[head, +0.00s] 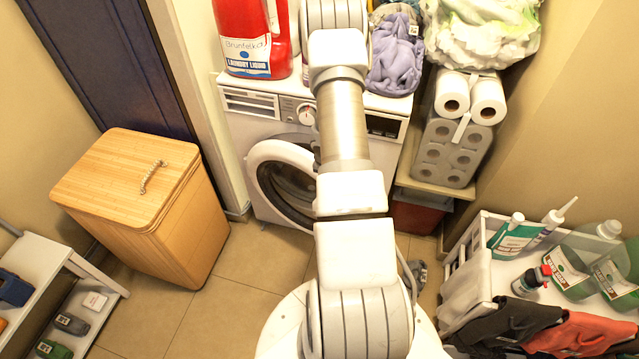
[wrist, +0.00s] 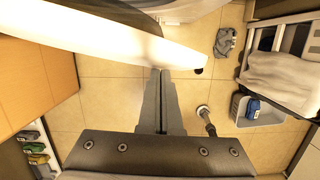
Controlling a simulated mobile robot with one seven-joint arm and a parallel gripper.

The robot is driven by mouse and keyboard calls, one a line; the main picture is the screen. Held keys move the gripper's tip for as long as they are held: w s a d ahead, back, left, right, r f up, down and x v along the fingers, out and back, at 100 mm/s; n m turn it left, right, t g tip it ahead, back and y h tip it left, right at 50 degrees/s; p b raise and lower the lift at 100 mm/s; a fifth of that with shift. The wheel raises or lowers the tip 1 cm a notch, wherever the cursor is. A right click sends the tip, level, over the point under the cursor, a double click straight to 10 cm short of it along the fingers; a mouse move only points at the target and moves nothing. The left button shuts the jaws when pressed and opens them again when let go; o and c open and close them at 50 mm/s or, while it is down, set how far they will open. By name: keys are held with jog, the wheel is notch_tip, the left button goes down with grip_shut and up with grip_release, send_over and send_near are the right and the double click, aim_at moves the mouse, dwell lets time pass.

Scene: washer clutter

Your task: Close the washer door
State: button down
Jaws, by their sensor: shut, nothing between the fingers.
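The washer (head: 237,128) is white and stands against the back wall. Its round door (head: 262,151), with a white rim and dark glass, appears partly open, standing out from the front. My arm covers the door's right part in the head view. In the wrist view the door's white rim (wrist: 115,35) crosses the upper left as a broad curved band. My gripper (wrist: 160,72) is shut and empty, with its fingertips at the lower edge of that band. I cannot tell if they touch it. The head view hides my gripper behind the arm.
A wooden hamper (head: 130,190) stands left of the washer. A white cart (head: 465,270) with bottles and clothes is at the right. A red detergent jug (head: 240,35) and purple cloth (head: 397,60) sit on the washer. A grey cloth (wrist: 225,42) lies on the floor.

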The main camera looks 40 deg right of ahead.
jog(key=shift+n, duration=0.9)
jog(key=shift+w+d+p, duration=0.3)
jog(key=shift+d+p, duration=0.65)
jog(key=shift+w+d+p, duration=0.25)
jog(key=shift+d+p, duration=0.65)
jog(key=shift+w+d+p, duration=0.3)
jog(key=shift+d+p, duration=0.65)
jog(key=shift+r, duration=0.1)
